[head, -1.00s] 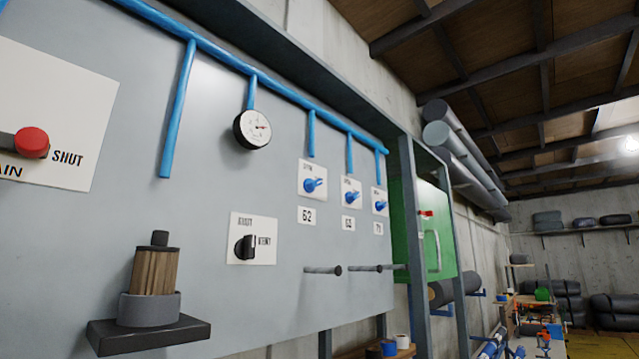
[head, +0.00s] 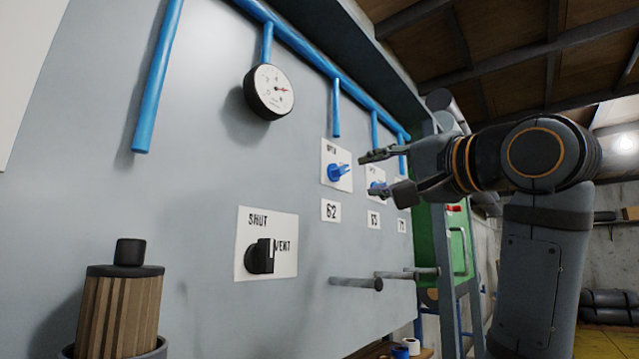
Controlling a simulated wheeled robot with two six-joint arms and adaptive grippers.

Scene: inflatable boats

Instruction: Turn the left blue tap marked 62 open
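The blue tap marked 62 (head: 338,172) sits on a white plate on the grey panel, under a blue pipe stub. Its number label 62 (head: 331,210) is just below it. A second blue tap (head: 377,187), above the label 63, is right of it and partly behind my gripper's fingers. My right gripper (head: 376,174) is open, its fingers apart and pointing left toward the panel. In the picture its fingertips are just right of the tap 62, with no contact visible. The third tap, further right, is hidden behind the gripper. My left gripper is not in view.
A pressure gauge (head: 269,92) hangs upper left of the taps. A black SHUT/VENT knob (head: 260,257) is lower left. Dark pegs (head: 356,283) stick out below the taps. A wooden-handled brush-like object (head: 119,310) stands at the front left.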

